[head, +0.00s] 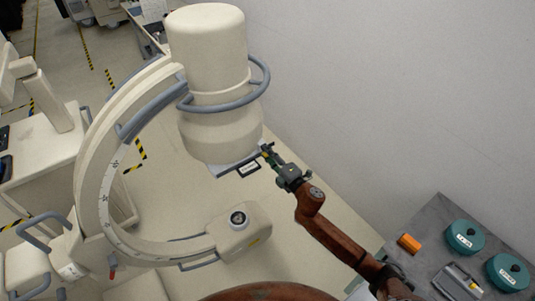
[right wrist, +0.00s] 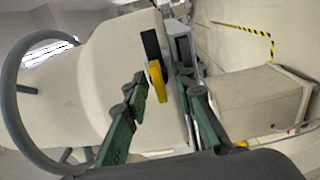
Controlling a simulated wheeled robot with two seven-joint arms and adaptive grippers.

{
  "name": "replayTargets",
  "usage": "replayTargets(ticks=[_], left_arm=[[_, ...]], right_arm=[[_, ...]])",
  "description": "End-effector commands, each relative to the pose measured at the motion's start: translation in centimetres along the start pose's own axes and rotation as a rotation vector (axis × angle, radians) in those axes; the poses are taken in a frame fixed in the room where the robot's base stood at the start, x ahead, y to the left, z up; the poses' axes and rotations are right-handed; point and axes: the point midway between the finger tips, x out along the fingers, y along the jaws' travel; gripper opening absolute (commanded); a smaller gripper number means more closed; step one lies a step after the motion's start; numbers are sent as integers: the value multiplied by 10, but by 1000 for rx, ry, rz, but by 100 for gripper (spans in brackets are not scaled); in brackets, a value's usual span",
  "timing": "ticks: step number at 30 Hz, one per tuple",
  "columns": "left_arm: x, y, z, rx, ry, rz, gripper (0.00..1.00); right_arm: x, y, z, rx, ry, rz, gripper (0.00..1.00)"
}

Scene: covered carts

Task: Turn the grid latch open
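The grid latch is a small yellow lever (right wrist: 157,82) on the edge of the imaging head of a cream C-arm, beside a black strip. In the head view the C-arm's big cylinder (head: 212,95) has a flat grey plate (head: 222,172) under it. My right gripper (head: 268,156) is at the right edge of that plate. In the right wrist view its green fingers (right wrist: 162,88) are apart, one on each side of the yellow lever. I cannot tell whether either finger touches it. My left gripper is not in view.
A blue-grey ring handle (head: 258,95) surrounds the cylinder. The C-arm's lower detector (head: 240,235) is below. A grey table (head: 428,230) at the right holds teal canisters (head: 465,236) and an orange block (head: 409,243). A wall stands behind my right arm.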

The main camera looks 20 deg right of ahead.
Motion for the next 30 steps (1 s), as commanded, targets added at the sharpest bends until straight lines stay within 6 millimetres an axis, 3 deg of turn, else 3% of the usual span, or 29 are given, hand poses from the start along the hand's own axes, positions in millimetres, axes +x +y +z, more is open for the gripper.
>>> replayTargets(ticks=[8,21,30], left_arm=[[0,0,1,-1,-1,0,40],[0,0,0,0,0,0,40],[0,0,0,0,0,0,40]], right_arm=[[-14,-1,0,1,0,-1,25],[-99,-1,0,1,-1,-2,25],[-120,0,0,0,-1,0,25]])
